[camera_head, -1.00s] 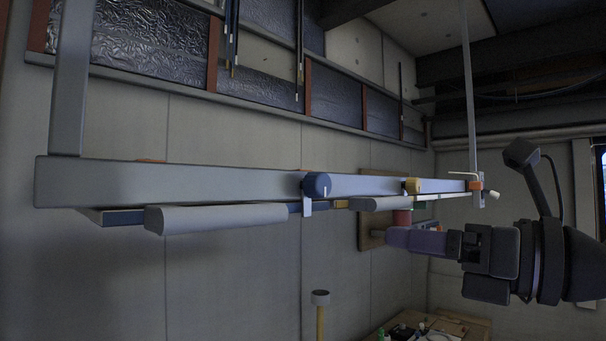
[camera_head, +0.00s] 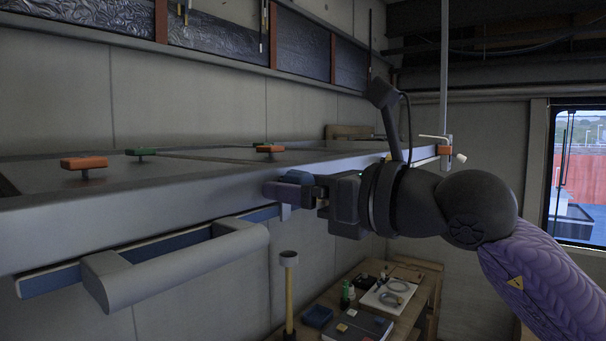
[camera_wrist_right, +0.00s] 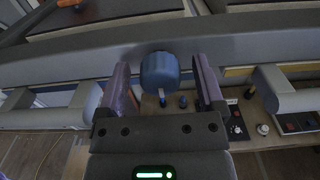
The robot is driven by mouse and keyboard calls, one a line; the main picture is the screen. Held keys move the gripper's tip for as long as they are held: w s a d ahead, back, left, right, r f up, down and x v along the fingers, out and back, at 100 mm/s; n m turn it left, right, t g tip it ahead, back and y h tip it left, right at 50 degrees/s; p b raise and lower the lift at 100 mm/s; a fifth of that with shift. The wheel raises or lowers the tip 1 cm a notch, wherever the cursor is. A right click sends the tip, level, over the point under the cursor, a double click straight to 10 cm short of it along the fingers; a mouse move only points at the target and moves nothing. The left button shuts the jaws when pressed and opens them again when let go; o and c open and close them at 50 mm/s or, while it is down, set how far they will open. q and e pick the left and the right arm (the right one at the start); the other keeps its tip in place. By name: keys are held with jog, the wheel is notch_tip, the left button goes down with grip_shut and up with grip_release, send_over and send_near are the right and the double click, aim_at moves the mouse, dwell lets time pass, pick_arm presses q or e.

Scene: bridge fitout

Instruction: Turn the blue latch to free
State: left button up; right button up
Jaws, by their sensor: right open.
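The blue latch (camera_wrist_right: 160,72) is a round blue knob on the front face of a grey beam, clear in the right wrist view. A pale tab (camera_wrist_right: 163,97) hangs below it. My right gripper (camera_wrist_right: 160,62) is open, with its purple fingers on either side of the knob and a visible gap on both sides. In the head view my right gripper (camera_head: 290,188) is at the beam and hides most of the knob; the pale tab (camera_head: 285,212) shows below the fingers, pointing down. My left gripper is not in view.
The grey beam (camera_head: 130,212) edges a panel with orange (camera_head: 84,163) and green (camera_head: 141,153) handles on top. A grey grab bar (camera_head: 190,262) hangs below it at left. A yellow post (camera_head: 289,300) and a cluttered wooden table (camera_head: 408,318) stand lower down.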

grip_shut()
dwell(0.3)
jog(key=shift+f+n+b, duration=0.15)
jog(key=shift+n+b, duration=1.05)
jog(key=shift+n, duration=0.3)
jog(key=n+b, duration=0.2)
jog(key=n, duration=0.2)
jog(key=shift+w+n, duration=0.1)
jog(key=shift+n, duration=0.2)
jog(key=n, duration=0.5)
jog(key=shift+b, duration=0.4)
jog(key=n, duration=0.5)
jog(key=shift+n, duration=0.3)
